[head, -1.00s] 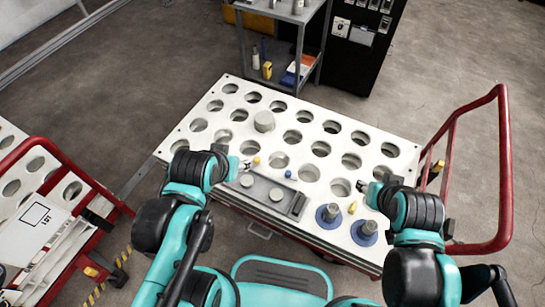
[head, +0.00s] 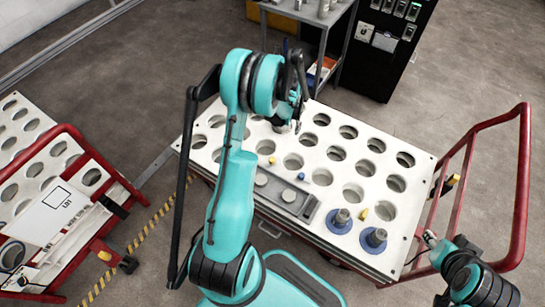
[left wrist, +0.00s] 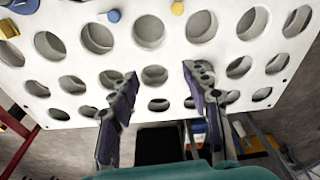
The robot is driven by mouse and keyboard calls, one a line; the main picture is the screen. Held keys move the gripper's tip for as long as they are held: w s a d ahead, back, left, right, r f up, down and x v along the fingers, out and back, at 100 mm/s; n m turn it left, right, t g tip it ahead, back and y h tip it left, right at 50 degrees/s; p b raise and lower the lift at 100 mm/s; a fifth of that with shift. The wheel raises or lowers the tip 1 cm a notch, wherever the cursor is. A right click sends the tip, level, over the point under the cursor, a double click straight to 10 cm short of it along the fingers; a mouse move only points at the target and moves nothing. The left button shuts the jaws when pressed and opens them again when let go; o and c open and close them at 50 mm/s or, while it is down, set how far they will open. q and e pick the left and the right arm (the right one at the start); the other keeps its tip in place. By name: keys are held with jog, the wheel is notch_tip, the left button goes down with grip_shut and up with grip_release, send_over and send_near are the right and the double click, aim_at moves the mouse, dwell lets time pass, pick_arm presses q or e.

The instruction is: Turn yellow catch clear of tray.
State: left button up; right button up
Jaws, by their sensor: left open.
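A small yellow catch (head: 271,160) stands on the white table at the back left corner of the grey tray (head: 276,188); its exact turn is too small to tell. It also shows at the top of the left wrist view (left wrist: 177,8). Another yellow piece (head: 363,213) lies between two blue-flanged posts. My left gripper (head: 293,124) is beyond the catch, over the far part of the table, apart from it. Its fingers are open with nothing between them. My right gripper (head: 430,238) is off the table's right edge, too small to read.
The white table (head: 330,118) has rows of round holes. A blue knob (head: 301,176) is beside the tray. A red cart handle (head: 525,180) rises at the right, another red cart (head: 95,150) stands left. A grey shelf (head: 318,15) is behind.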

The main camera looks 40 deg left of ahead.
pick_arm(q)
jog(key=g, duration=0.1)
send_near(272, 159)
jog(key=shift+w+a+f+n+h+p, duration=0.1)
jog(key=shift+w+a+n+h+p, duration=0.15)
jog(key=shift+w, duration=0.2)
notch_tip(272, 159, down, 8)
jog(key=b, duration=0.3)
jog(key=shift+s+f, duration=0.2)
jog(key=shift+f, duration=0.05)
grip_shut()
